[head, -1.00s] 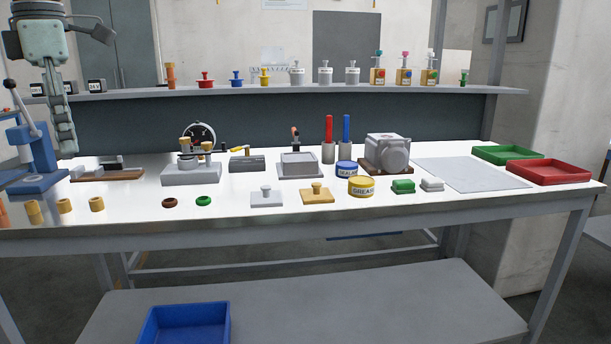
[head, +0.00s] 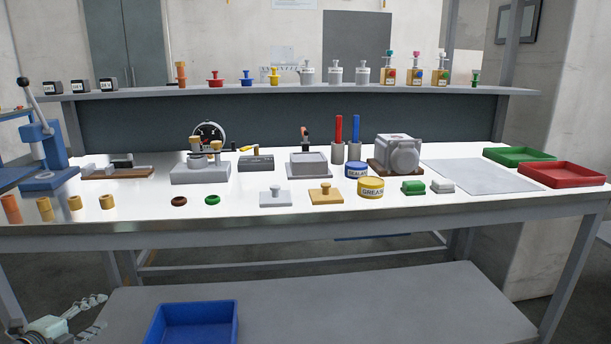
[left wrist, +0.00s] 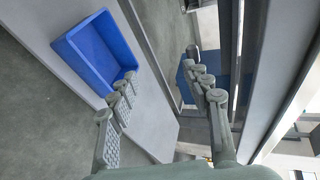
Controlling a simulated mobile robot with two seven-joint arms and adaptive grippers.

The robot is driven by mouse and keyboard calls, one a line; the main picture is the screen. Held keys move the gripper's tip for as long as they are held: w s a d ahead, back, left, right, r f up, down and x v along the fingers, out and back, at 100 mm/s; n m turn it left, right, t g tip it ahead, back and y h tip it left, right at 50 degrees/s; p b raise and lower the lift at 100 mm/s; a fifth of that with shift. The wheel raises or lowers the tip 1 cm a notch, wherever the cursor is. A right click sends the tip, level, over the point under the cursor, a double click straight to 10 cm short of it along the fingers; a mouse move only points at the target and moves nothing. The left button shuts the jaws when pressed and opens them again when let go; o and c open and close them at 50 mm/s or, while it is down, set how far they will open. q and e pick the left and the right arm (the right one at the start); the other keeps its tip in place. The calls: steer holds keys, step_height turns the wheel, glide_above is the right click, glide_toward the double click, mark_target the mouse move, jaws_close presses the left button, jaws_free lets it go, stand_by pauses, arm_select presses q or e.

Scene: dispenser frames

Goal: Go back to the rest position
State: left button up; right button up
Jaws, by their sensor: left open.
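My left gripper (head: 90,312) is low at the bottom left corner of the head view, below the front edge of the workbench (head: 300,217). In the left wrist view its fingers (left wrist: 160,80) are spread apart with nothing between them. The gripper is open and empty. My right gripper is in neither view.
A blue bin (head: 192,304) stands on the lower shelf (head: 390,300), right of my left gripper; it also shows in the left wrist view (left wrist: 70,47). A blue press (head: 45,150), several parts, a green tray (head: 518,149) and a red tray (head: 562,166) are on the bench.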

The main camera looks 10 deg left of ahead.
arm_select(q)
steer(key=s+d+f+n+g+y, duration=0.1)
steer(key=s+d+f+n+g, duration=0.2)
steer(key=f, duration=0.4)
steer(key=s+d+f+n+y, duration=0.1)
steer(key=s+d+f+n, duration=0.25)
steer(key=s+f, duration=0.3)
steer(key=s+d+f+n+g+y, duration=0.1)
steer(key=s+d+f+n+g, duration=0.2)
steer(key=f, duration=0.5)
steer(key=s+d+f+n+g+h, duration=0.1)
steer(key=s+d+f+n+g, duration=0.1)
steer(key=d, duration=0.5)
steer(key=s+d+f+n+g, duration=0.1)
steer(key=s+d+f+n, duration=0.1)
steer(key=s+d+f, duration=0.3)
steer(key=s+d+f+n+g+h, duration=0.1)
steer(key=s+d+f+n+g, duration=0.1)
steer(key=s+d+f, duration=0.2)
steer(key=s+d, duration=0.3)
steer(key=d, duration=0.3)
steer(key=shift+f+g+h, duration=0.25)
steer(key=shift+g+h, duration=0.05)
